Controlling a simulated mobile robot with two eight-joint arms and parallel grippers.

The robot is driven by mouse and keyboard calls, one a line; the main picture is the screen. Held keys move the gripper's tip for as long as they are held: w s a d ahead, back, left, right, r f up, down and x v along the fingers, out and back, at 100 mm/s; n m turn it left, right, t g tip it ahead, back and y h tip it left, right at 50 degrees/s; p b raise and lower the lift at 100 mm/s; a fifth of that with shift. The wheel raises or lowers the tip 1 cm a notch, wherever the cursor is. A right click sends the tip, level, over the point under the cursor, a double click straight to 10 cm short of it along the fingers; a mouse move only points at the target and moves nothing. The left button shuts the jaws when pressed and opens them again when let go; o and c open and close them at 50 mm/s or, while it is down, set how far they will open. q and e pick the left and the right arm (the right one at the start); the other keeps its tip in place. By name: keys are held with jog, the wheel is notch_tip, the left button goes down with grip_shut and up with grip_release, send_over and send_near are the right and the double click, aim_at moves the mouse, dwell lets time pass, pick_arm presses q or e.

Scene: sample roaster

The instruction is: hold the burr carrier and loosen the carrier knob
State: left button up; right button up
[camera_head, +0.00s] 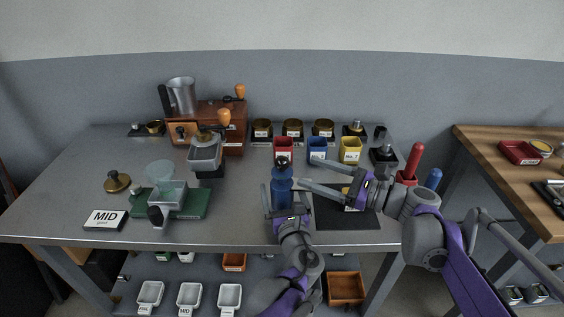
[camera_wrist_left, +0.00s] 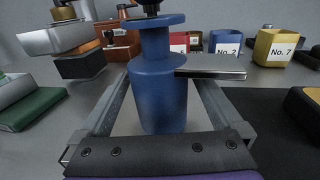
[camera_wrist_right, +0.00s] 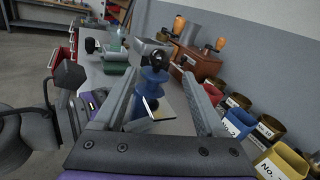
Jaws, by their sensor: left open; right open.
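The burr carrier (camera_head: 282,190) is a blue upright body with a wide flange and a waist, standing on the table's front middle. The dark carrier knob (camera_head: 283,161) sits on its top; it also shows in the right wrist view (camera_wrist_right: 153,58). My left gripper (camera_head: 282,208) is open, one finger on each side of the carrier's lower body (camera_wrist_left: 158,98); contact cannot be told. My right gripper (camera_head: 308,175) is open and empty, just right of the carrier, its fingers pointing at it. A grey bar crosses beside the carrier's waist in the left wrist view.
A dark mat (camera_head: 345,212) lies under my right arm. Red (camera_head: 284,146), blue (camera_head: 317,147) and yellow (camera_head: 350,149) bins stand behind. A wooden grinder (camera_head: 222,120) is at the back left. A green board (camera_head: 185,204) with a scale-like device lies left.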

pick_arm(q)
jog(key=s, duration=0.4)
jog(key=s+d, duration=0.1)
jog(key=s, duration=0.2)
jog(key=s+d, duration=0.1)
jog(key=s, duration=0.3)
jog(key=shift+s+d, duration=0.1)
jog(key=shift+s, duration=0.25)
jog(key=shift+d, duration=0.1)
